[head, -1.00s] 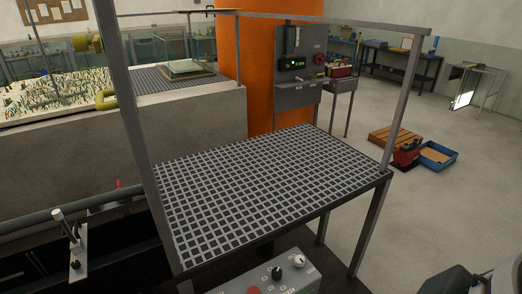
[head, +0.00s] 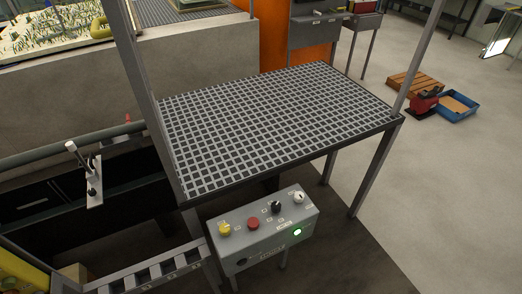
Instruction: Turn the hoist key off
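A grey control box (head: 262,230) stands low in front of the grating platform, at the bottom middle of the head view. Its sloped top carries a yellow knob (head: 224,229), a red button (head: 253,223), a black knob (head: 276,207) and a whitish knob or key switch (head: 298,197). A green lamp (head: 297,233) glows on its front right. The labels are too small to read, so I cannot tell which control is the hoist key or how it is turned. Neither of my grippers is in view.
The grating platform (head: 280,120) with grey posts stands behind the box. A lever on a white plate (head: 92,185) is at left. A ladder-like metal frame (head: 150,272) lies at lower left. A blue crate (head: 457,107) and a wooden pallet (head: 415,86) sit on open floor at right.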

